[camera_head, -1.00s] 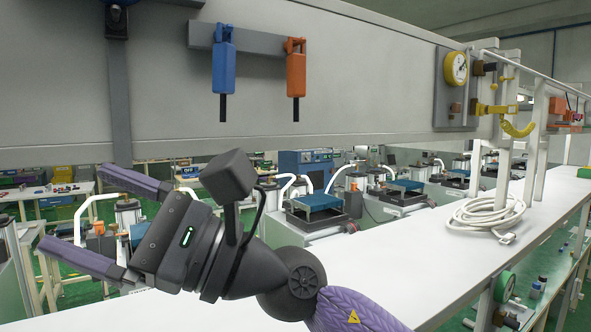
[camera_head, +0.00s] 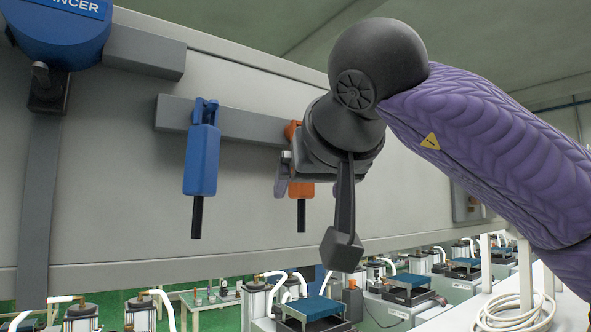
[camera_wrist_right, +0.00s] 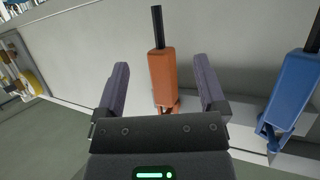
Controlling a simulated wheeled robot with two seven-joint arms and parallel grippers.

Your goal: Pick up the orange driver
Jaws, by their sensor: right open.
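The orange driver (camera_head: 301,190) hangs from a grey bar on the wall panel, its dark shaft pointing down. In the head view my right wrist and arm hide much of it. In the right wrist view the orange driver (camera_wrist_right: 164,77) shows between the two fingers of my right gripper (camera_wrist_right: 163,88). The fingers are spread, with a gap on each side of the driver. In the head view my right gripper (camera_head: 284,174) is mostly hidden behind my wrist. My left gripper is not in view.
A blue driver (camera_head: 201,160) hangs beside the orange one on the same grey bar (camera_head: 250,125). A blue balancer unit (camera_head: 62,35) is at upper left. A coiled white cable (camera_head: 515,313) lies on the white bench at lower right.

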